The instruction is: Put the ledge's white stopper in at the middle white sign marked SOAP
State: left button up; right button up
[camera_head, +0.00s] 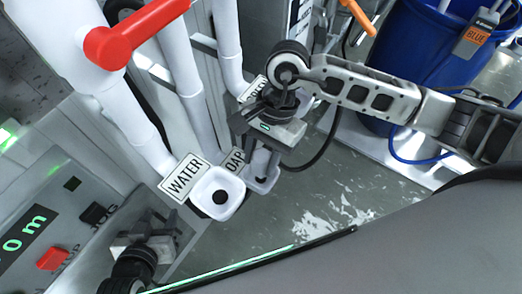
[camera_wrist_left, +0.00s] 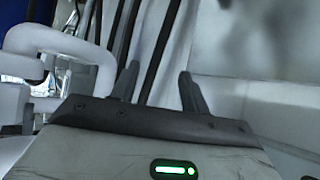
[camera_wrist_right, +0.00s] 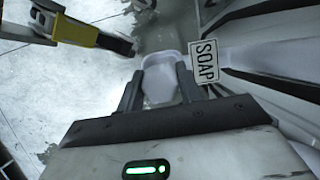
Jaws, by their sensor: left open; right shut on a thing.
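My right gripper (camera_wrist_right: 158,82) is shut on a white piece (camera_wrist_right: 157,94), apparently the stopper. It is at the white cup (camera_wrist_right: 166,60) beside the SOAP sign (camera_wrist_right: 204,62). That sign shows partly in the head view (camera_head: 236,162), behind the nearer cup. The cup's opening is covered from view, so I cannot tell whether the stopper is in it. In the head view my right gripper (camera_head: 258,145) hangs over this cup (camera_head: 263,182). My left gripper (camera_wrist_left: 157,75) is open and empty; it also shows low at the left in the head view (camera_head: 149,220).
A WATER sign (camera_head: 184,177) stands by a nearer white cup (camera_head: 222,208) with a dark hole. A third sign (camera_head: 252,88) is farther back, partly hidden. White pipes, a red handle (camera_head: 135,32), a control panel (camera_head: 40,235) and a blue bin (camera_head: 420,45) surround the area.

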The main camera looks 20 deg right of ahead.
jog(key=shift+f+b, duration=0.45)
jog(key=shift+f, duration=0.35)
jog(key=shift+f+b, duration=0.6)
jog(key=shift+b, duration=0.05)
pick_arm(q)
jog(key=shift+w+d+f+b, duration=0.25)
jog(key=shift+w+f+b, duration=0.15)
jog(key=shift+b, duration=0.2)
pick_arm(e)
jog(key=shift+f, duration=0.55)
pick_arm(q)
jog(key=shift+s, duration=0.1)
pick_arm(e)
jog(key=o, duration=1.1)
jog(key=shift+c, duration=0.2)
pick_arm(q)
jog(key=shift+f, duration=0.1)
pick_arm(e)
jog(key=shift+d+f, duration=0.1)
pick_arm(q)
jog(key=shift+s, duration=0.1)
